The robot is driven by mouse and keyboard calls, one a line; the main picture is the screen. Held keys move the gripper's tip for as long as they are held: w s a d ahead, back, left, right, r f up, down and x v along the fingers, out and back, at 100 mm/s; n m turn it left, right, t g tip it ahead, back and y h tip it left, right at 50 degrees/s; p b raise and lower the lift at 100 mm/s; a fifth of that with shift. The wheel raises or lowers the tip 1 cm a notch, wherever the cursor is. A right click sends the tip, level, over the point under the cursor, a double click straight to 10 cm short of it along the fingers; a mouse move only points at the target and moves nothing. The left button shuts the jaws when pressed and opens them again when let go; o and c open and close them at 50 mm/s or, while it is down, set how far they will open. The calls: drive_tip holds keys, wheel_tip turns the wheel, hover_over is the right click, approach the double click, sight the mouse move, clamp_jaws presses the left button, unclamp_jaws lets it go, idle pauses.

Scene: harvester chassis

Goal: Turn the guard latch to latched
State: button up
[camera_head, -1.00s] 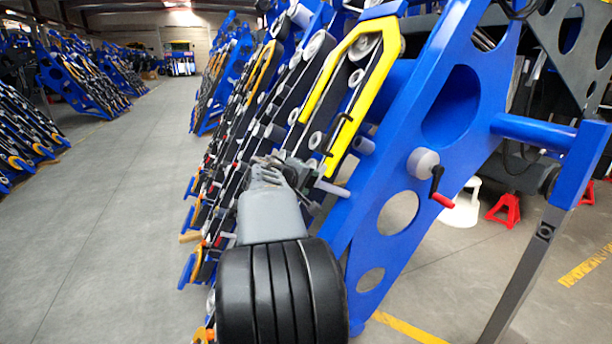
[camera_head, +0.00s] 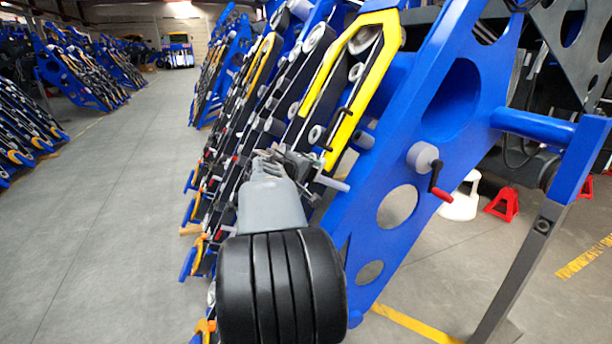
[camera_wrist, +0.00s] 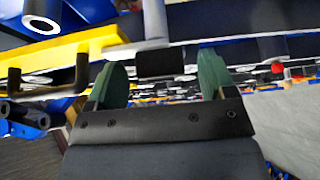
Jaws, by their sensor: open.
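The yellow guard (camera_head: 352,85) with a black U-shaped handle (camera_head: 340,122) runs along the upper side of the blue machine. In the wrist view, a small black block (camera_wrist: 160,64) lies across the end of a grey post (camera_wrist: 154,22); it may be the guard latch, but I cannot tell its setting. My gripper (camera_wrist: 162,68) is open, with its two green fingers on either side of that block and a gap at each side. In the head view, my gripper (camera_head: 287,165) is beside a grey rod (camera_head: 333,183) below the guard; the arm hides details there.
A crank with a red grip (camera_head: 442,194) stands out from the blue side plate (camera_head: 400,165) to the right. Rollers and belts lie close around my gripper. Red stands (camera_head: 503,203) are on the floor behind. The aisle (camera_head: 120,190) at left is clear.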

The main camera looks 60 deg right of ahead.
drive_tip(key=b+v, duration=0.1)
drive_tip(key=v, duration=1.3)
drive_tip(key=shift+d, duration=0.1)
idle(0.3)
